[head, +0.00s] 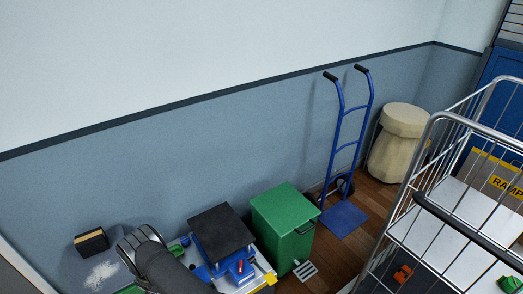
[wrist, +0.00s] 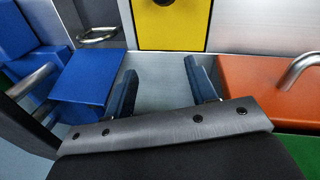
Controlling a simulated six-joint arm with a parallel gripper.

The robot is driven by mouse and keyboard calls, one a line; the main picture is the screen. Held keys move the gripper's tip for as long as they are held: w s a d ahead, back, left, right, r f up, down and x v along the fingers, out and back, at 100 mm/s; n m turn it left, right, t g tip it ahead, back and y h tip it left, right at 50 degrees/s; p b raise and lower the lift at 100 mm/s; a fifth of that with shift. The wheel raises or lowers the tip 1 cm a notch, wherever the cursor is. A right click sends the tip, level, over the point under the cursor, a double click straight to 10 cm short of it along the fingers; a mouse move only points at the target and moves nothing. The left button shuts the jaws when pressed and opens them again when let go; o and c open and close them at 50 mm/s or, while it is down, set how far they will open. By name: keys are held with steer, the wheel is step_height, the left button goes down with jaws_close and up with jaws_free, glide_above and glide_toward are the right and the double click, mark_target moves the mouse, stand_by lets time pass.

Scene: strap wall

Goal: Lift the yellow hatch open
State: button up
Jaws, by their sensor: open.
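The yellow hatch (wrist: 170,28) is at the top middle of the wrist view, set in a pale metal panel with dark edges down its sides. It looks flat. A dark round spot shows on it at the frame's top edge, and the rest is cut off there. My gripper (wrist: 163,85) has its two dark blue fingers apart, with pale surface between them and nothing held. The fingers point toward the hatch and appear short of it. In the head view I cannot make out the gripper or clearly identify the hatch; my arm covers part of the low fixtures.
A blue block (wrist: 85,80) with a metal handle lies left of the fingers, and an orange block (wrist: 262,85) with a metal handle lies right. A green bin (head: 283,222), a blue hand truck (head: 345,145) and a wire cage trolley (head: 440,190) stand to the right.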

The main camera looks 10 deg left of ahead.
steer(key=s+d+f, duration=0.5)
steer(key=shift+d+f, duration=0.15)
steer(key=shift+s+r, duration=0.1)
steer(key=shift+r, duration=0.1)
stand_by(0.5)
step_height(320, 180, up, 16)
steer(key=s+a, duration=0.2)
steer(key=s, duration=0.1)
steer(key=w+f, duration=0.1)
steer(key=f, duration=0.4)
steer(key=w+d+f, duration=0.1)
steer(key=f, duration=0.5)
steer(key=w+d+f, duration=0.1)
steer(key=f, duration=0.4)
steer(key=shift+w+f, duration=0.1)
steer(key=shift+f, duration=0.2)
jaws_close()
